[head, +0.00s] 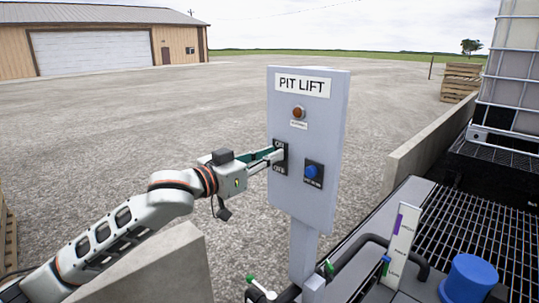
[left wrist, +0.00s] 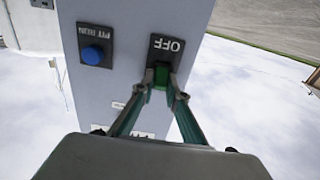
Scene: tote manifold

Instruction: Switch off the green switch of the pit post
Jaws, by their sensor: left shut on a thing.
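The pit post is a grey panel (head: 335,130) on a stand, labelled PIT LIFT, in the middle of the head view. Its dark switch plate (head: 280,168) has ON above and OFF below. My left gripper (head: 278,155) reaches the plate from the left. In the left wrist view, which is upside down, the green switch (left wrist: 161,75) sits beside the OFF lettering. The left fingertips (left wrist: 161,88) are closed on the switch. The fingers hide part of it, and I cannot tell its set position. My right gripper is not in view.
A blue button (head: 311,171) sits right of the switch, an orange lamp (head: 299,112) above. Low concrete walls (head: 155,270) flank the post. Dark pipes, green-handled valves and a blue cap (head: 470,275) lie at the lower right. Open gravel (head: 130,110) lies behind.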

